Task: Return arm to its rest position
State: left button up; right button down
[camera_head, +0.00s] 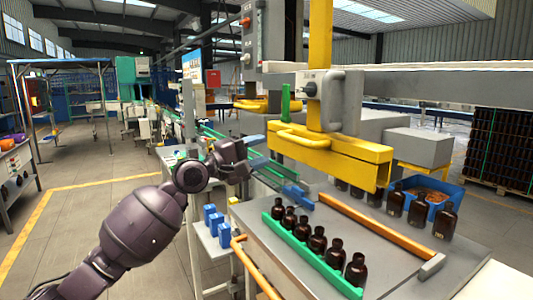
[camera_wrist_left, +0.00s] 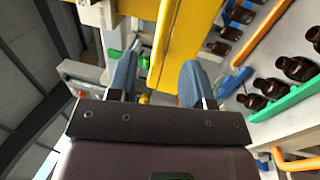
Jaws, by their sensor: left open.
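My left arm reaches in from the lower left in the head view. A row of amber bottles (camera_head: 318,240) stands along a green rail (camera_head: 310,255) on the table. More amber bottles (camera_head: 417,209) stand farther right, some partly hidden by the beam. My right gripper is not in view.
The yellow beam (camera_head: 330,156) hangs over the table close to my left gripper. An orange rail (camera_head: 370,224) crosses the grey table top (camera_head: 375,262). A blue bin (camera_head: 447,190) stands behind the right bottles. Blue blocks (camera_head: 216,221) sit on a low shelf. Open floor lies at left.

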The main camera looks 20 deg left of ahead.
pick_arm(q)
jog(key=s+f+m+y, duration=0.3)
jog(key=f+m, duration=0.2)
jog(key=f, duration=0.5)
jog(key=s+f+m+t+y, duration=0.1)
jog(key=s+f+m+y, duration=0.3)
jog(key=f, duration=0.6)
jog(key=s+f+m+y, duration=0.2)
jog(key=f+m, duration=0.3)
jog(key=f, duration=0.4)
jog(key=s+a+f+n+g+y, duration=0.1)
jog(key=s+f+g, duration=0.4)
jog(key=s+f, duration=1.8)
jog(key=s+n+y, duration=0.1)
jog(key=y, duration=0.1)
jog(key=shift+s+n+y, duration=0.3)
jog(key=shift+s, duration=0.1)
